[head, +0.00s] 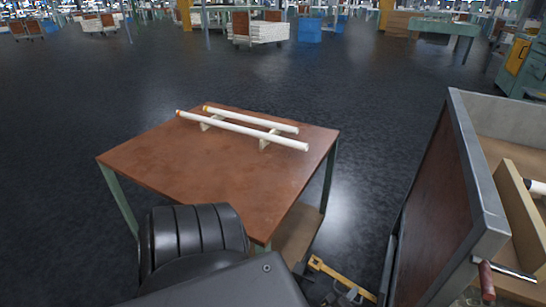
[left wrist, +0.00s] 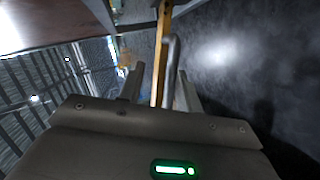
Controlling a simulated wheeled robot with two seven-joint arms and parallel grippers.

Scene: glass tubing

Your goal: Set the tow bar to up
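The tow bar (head: 341,277) is a yellow bar low at the bottom of the head view, between the brown table and the grey-framed cart. In the left wrist view the yellow bar (left wrist: 159,60) runs from the top edge down between my fingers, with a grey bent rod (left wrist: 171,55) beside it. My left gripper (left wrist: 160,72) is open, one finger on each side of the bar and rod, with gaps visible. In the head view my left gripper (head: 348,297) is small and partly cut off at the bottom edge. My right gripper is not in view.
A brown table (head: 150,160) with green legs carries two white tubes (head: 245,129) on supports. A cart with a brown panel (head: 438,200) and grey frame stands close on the right.

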